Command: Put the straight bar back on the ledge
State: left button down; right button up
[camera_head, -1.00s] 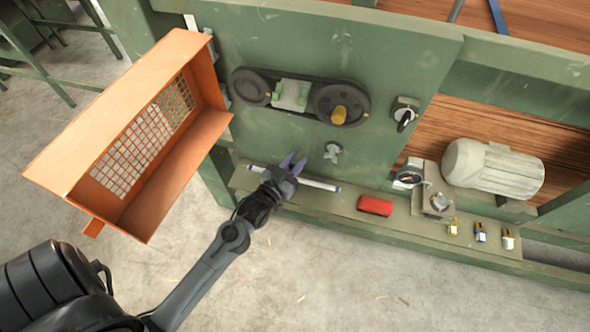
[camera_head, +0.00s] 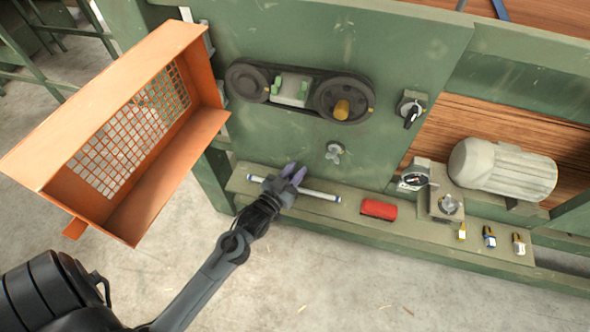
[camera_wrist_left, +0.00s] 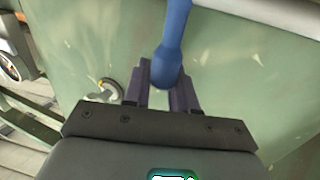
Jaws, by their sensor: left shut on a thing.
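The straight bar (camera_head: 320,195) is thin and white with blue ends. In the head view it lies across my left gripper (camera_head: 294,173), in front of the ledge's left part. My left gripper is shut on it, and its dark purple fingers hide part of the bar's middle. In the left wrist view a blue rod-like part (camera_wrist_left: 172,50) with a rounded end covers the space between the fingers (camera_wrist_left: 160,80). The green ledge (camera_head: 345,222) runs along the panel's foot. I cannot tell whether the bar touches it. My right gripper is not in view.
A red block (camera_head: 378,209) lies on the ledge right of the bar. A gauge (camera_head: 414,175) and several small fittings stand farther right. An orange guard (camera_head: 190,140) juts out at left. A knob (camera_head: 334,152) sticks out of the panel above the bar.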

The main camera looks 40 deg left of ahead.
pick_arm(q)
jog(key=shift+f, duration=0.1)
jog(key=c, duration=0.9)
grip_release()
jog(key=shift+r, duration=0.25)
jog(key=s+d+m+g+h+p, duration=0.1)
jog(key=s+d+g, duration=0.2)
jog(key=s, duration=0.4)
jog(key=s+d+m+g+p, duration=0.1)
jog(key=s+d+g, duration=0.2)
jog(key=s+g, duration=0.3)
jog(key=s+d+m+g+h+p, duration=0.1)
jog(key=s+d+g, duration=0.2)
jog(key=s, duration=0.6)
jog(key=shift+s+d+f+g+h, duration=0.15)
jog(key=shift+s+f+g+h, duration=0.2)
jog(key=shift+g, duration=0.55)
